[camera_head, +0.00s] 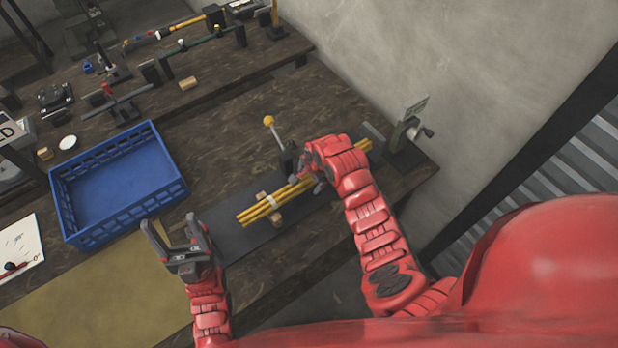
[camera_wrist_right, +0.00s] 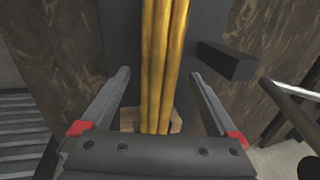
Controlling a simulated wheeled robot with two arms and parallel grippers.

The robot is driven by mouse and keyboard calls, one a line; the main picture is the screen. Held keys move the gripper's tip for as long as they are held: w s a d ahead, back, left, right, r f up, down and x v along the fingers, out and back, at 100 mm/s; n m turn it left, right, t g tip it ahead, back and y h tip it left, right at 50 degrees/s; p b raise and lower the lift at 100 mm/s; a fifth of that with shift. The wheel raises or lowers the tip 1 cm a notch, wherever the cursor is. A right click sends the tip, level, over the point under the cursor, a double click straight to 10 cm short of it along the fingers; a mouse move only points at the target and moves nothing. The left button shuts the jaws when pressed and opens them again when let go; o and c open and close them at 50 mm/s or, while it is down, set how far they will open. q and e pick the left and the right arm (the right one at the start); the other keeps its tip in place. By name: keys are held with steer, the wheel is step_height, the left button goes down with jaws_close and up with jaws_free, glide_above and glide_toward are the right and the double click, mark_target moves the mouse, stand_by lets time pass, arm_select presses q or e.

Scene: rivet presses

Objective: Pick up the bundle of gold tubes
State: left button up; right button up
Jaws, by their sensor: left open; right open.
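The bundle of gold tubes (camera_head: 262,208) lies on a dark mat on the bench, raised on small wooden blocks, with a pale band near its left end. In the right wrist view, the gold tubes (camera_wrist_right: 162,50) run between the two fingers. My right gripper (camera_head: 318,181) is over the right half of the bundle; its fingers (camera_wrist_right: 163,95) are open on either side of the tubes, and contact cannot be told. My left gripper (camera_head: 173,240) is open and empty, left of the bundle's left end. The right arm hides part of the bundle.
An empty blue crate (camera_head: 120,185) stands left of the bundle. A press with a yellow knob (camera_head: 268,121) rises just behind the bundle. A vise-like device (camera_head: 408,134) stands at the bench's right end by the wall. Tools and parts line the back.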

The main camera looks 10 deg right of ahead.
jaws_close()
stand_by(0.4)
